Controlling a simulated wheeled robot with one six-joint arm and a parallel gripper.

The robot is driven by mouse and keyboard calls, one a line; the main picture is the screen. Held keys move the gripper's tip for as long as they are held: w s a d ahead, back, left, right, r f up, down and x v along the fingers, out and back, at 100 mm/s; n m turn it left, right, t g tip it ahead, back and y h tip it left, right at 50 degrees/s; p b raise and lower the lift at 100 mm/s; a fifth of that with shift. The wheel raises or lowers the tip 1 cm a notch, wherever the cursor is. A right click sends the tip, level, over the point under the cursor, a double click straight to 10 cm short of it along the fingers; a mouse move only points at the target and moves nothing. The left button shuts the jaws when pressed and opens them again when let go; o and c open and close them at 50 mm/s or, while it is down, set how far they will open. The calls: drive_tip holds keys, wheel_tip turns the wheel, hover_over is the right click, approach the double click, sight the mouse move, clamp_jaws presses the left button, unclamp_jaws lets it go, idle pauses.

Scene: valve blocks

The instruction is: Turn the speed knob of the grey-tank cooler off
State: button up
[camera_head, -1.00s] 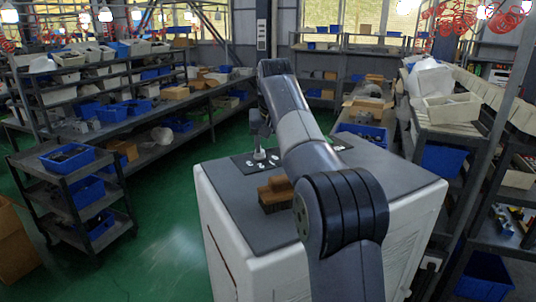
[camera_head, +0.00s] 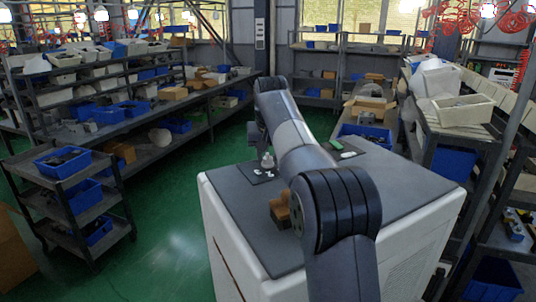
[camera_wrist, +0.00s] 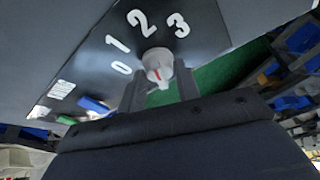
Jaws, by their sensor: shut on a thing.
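The speed knob (camera_wrist: 157,65) is pale grey with a red mark, on a dark panel (camera_wrist: 88,72) printed 0, 1, 2 and 3. My gripper (camera_wrist: 161,86) is shut on the knob, a dark finger at each side. I cannot tell for certain which number the red mark points at. In the head view the panel (camera_head: 257,175) lies on the grey top of a white-sided cabinet (camera_head: 228,232), with a small pale knob on it beneath my arm's far end. My arm hides part of the top, and I cannot make out a tank.
A brown block-like brush (camera_head: 279,211) lies on the cabinet top beside my arm. A dark cart with blue bins (camera_head: 66,160) stands at left. Shelving with a cream bin (camera_head: 462,110) stands close at right. Green floor is open at left of the cabinet.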

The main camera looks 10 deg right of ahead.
drive_tip(key=c, duration=0.3)
drive_tip(key=shift+c, duration=0.2)
drive_tip(key=shift+m, duration=0.3)
drive_tip(key=m+h, duration=0.1)
drive_tip(key=m, duration=0.3)
drive_tip(key=shift+a+h, duration=0.2)
drive_tip(key=shift+h, duration=0.2)
drive_tip(key=shift+w+m+g+h, duration=0.1)
drive_tip(key=shift+m+g+h, duration=0.25)
drive_tip(key=shift+m, duration=0.75)
drive_tip(key=shift+m+g+h, duration=0.25)
drive_tip(key=shift+m+g, duration=0.2)
drive_tip(key=shift+m, duration=0.65)
drive_tip(key=o, duration=1)
drive_tip(key=shift+c, duration=0.2)
drive_tip(key=shift+r, duration=0.1)
